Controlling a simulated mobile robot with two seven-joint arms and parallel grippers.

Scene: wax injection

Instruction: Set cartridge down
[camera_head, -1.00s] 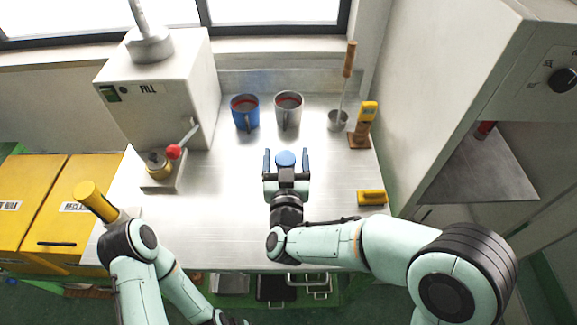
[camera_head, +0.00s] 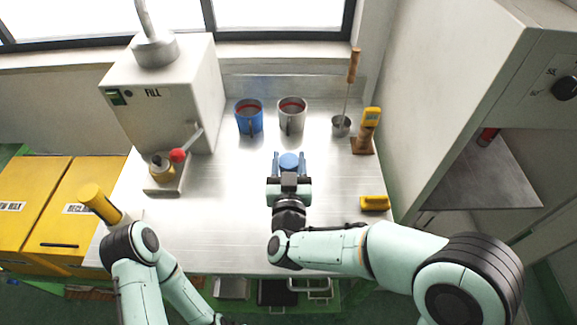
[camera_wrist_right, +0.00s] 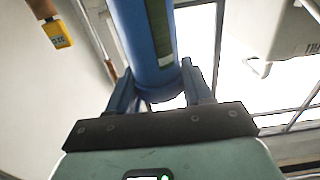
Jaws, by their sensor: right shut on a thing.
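The cartridge (camera_head: 289,161) is a blue cylinder, seen almost end-on from above in the head view. In the right wrist view it shows as a long blue tube (camera_wrist_right: 137,30) with a dark green strip, running out of the top of the picture. My right gripper (camera_head: 289,158) is shut on it, with one finger on each side. The fingers also show in the right wrist view (camera_wrist_right: 158,82). The tube's far end is cut off, and I cannot tell whether it touches the bench. My left arm is at the lower left; its gripper is out of view.
On the metal bench (camera_head: 215,215), a blue mug (camera_head: 249,121) and a grey mug (camera_head: 292,120) stand beyond my right gripper. The FILL machine (camera_head: 165,115) stands at left.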

